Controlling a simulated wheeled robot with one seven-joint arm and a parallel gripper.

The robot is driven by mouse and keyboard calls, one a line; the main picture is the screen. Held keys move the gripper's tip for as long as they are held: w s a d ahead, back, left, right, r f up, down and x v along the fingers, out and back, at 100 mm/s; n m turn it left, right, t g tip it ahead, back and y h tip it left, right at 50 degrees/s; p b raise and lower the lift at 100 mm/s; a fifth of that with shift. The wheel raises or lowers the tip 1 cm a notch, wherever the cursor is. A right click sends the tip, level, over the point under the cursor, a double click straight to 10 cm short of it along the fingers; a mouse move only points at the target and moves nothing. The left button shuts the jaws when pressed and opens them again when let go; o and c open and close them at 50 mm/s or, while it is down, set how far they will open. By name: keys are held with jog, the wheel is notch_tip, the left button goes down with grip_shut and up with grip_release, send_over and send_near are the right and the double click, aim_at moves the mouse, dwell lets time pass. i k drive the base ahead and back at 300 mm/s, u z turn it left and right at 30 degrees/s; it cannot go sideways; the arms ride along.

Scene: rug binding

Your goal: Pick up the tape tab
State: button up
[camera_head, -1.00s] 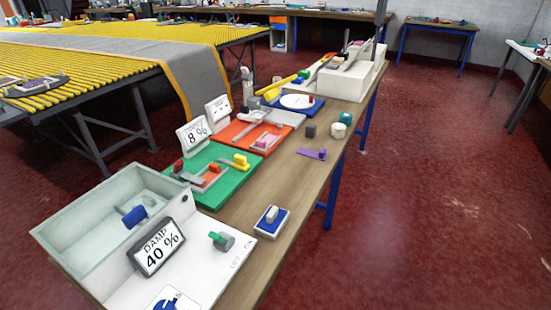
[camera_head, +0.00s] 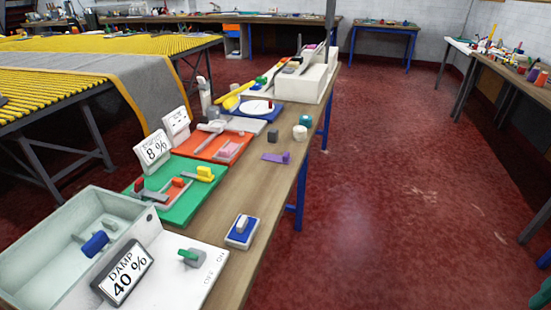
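No thing in the camera_head view is marked as the tape tab, and I cannot tell for sure which one it is. A flat purple piece with a raised end (camera_head: 276,158) lies on the bare wood of the long table (camera_head: 232,192). A pink piece (camera_head: 229,150) lies on the orange board (camera_head: 205,152). A yellow piece (camera_head: 205,174) and a red-topped grey piece lie on the green board (camera_head: 180,209). My gripper is not in view.
A pale bin (camera_head: 50,235) and a "DAMP 40 %" sign (camera_head: 122,277) stand at the table's near left. A blue-topped block (camera_head: 242,232) sits near its right edge. A yellow slatted table (camera_head: 50,85) is at left. Red floor (camera_head: 400,210) is open at right.

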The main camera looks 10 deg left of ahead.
aim_at(286, 160)
jog(key=i, duration=0.9)
jog(key=z, duration=0.1)
